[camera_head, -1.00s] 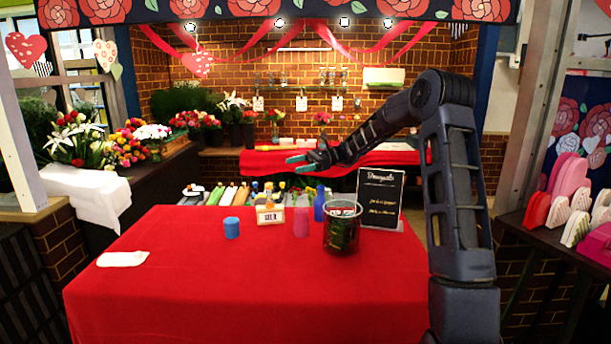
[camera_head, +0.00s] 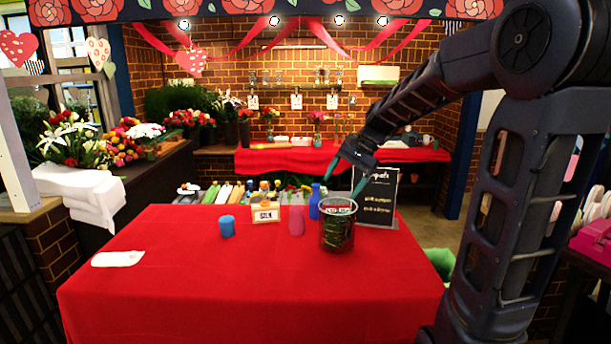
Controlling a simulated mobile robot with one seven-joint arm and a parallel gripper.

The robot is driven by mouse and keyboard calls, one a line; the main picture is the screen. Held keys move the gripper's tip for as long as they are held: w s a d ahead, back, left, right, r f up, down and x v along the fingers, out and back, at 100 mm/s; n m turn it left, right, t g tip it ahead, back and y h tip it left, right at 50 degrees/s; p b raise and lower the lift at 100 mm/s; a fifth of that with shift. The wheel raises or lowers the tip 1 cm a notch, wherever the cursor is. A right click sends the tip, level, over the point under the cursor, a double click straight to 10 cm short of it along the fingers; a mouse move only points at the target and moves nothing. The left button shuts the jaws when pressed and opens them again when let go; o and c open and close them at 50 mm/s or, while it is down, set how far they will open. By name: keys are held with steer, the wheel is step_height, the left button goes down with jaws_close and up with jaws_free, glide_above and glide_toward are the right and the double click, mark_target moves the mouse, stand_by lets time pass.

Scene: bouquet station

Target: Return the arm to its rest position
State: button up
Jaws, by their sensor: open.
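My gripper (camera_head: 346,187) is at the end of my arm, which comes in from the right and bends down toward the table. Its two greenish fingers are spread apart and hold nothing that I can see. The fingers appear just above a dark glass jar (camera_head: 337,235) on the red-covered table (camera_head: 200,275). The right finger overlaps the chalkboard sign (camera_head: 378,208) in the picture. I cannot tell how far the fingers are from the jar or sign in depth.
A blue cylinder (camera_head: 227,226), a labelled box (camera_head: 265,213), a pink bottle (camera_head: 296,220) and a blue bottle (camera_head: 314,203) stand left of the jar. A white cloth (camera_head: 118,258) lies at the table's left. The table's front is clear. Flowers (camera_head: 130,140) stand at the back left.

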steer(key=s+d+f+n+t+h, duration=0.3)
steer(key=s+d+n+t+h, duration=0.2)
steer(key=s+d, duration=1.2)
steer(key=shift+s+n+t+h, duration=0.3)
steer(key=shift+n+h, duration=0.2)
steer(key=shift+h, duration=0.1)
